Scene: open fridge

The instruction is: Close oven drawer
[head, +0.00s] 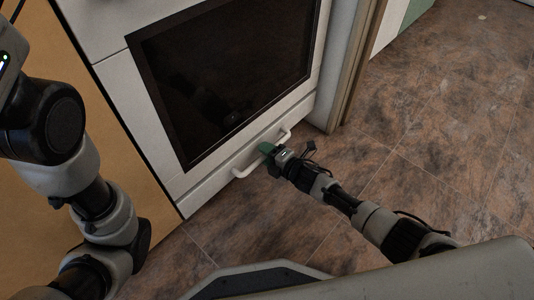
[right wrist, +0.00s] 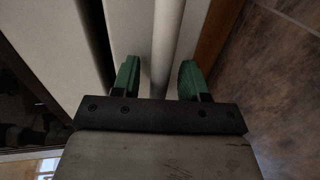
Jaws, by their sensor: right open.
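The oven (head: 115,65) is white with a dark glass door (head: 230,70). The oven drawer (head: 206,188) is the white front below the door, with a white bar handle (head: 243,173). The drawer looks close to flush in the head view; I cannot tell whether it is fully shut. My right gripper (head: 266,149) is at the middle of the handle. In the right wrist view its green fingers (right wrist: 159,78) are apart, with the pale handle bar (right wrist: 166,40) running between them; contact is unclear. My left arm is at the left of the head view, its gripper out of frame.
A tan cabinet panel (head: 40,160) stands left of the oven. A brown-edged cabinet side (head: 358,60) stands to its right. The brown tiled floor (head: 450,120) is clear at the right.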

